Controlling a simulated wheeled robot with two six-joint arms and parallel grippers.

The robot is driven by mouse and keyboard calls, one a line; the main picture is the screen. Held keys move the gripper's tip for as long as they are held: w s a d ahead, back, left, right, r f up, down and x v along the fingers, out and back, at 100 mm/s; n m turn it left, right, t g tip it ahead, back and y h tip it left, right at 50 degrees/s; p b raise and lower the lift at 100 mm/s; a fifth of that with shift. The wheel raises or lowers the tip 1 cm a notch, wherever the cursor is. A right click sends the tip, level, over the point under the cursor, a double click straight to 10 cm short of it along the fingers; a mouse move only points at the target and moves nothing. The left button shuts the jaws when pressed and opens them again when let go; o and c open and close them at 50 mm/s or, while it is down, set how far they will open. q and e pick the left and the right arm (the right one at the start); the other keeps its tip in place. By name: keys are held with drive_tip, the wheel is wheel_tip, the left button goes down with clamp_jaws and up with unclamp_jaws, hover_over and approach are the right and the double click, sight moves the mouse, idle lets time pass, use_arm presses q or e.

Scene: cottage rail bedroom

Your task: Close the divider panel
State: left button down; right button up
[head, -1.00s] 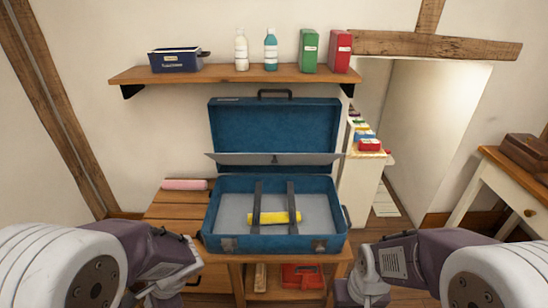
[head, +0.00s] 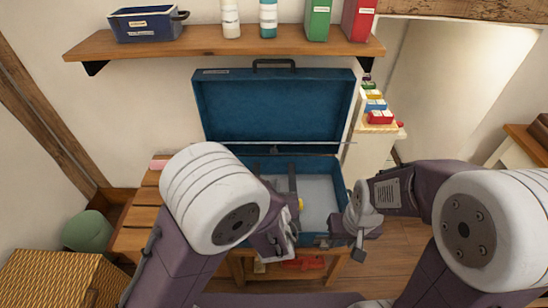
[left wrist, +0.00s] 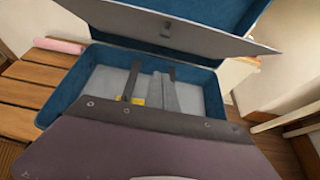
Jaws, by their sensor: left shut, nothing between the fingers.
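The blue case (head: 334,190) stands open on a wooden bench, its lid (head: 275,108) raised at the back. The grey divider panel (head: 310,149) shows nearly edge-on in the head view, jutting out between lid and base. In the left wrist view the panel (left wrist: 170,27) stands raised above the open base (left wrist: 207,95), with a dark tab on it. My left gripper (head: 284,243) is shut and empty at the front of the case, below the panel and apart from it. My right gripper (head: 358,247) is by the front right corner; its jaws are unclear.
Two dark straps cross the base, with a yellow roll (head: 301,204) mostly hidden by my left arm. A shelf (head: 200,42) with a blue box, bottles and cartons hangs above the lid. A wicker basket (head: 50,278) stands at left, a small white cabinet (head: 372,157) at right.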

sight(274, 147)
use_arm(q)
drive_tip(key=w+f, duration=0.1)
drive_tip(key=w, duration=1)
drive_tip(key=shift+w, duration=0.15)
drive_tip(key=shift+a+f, duration=0.1)
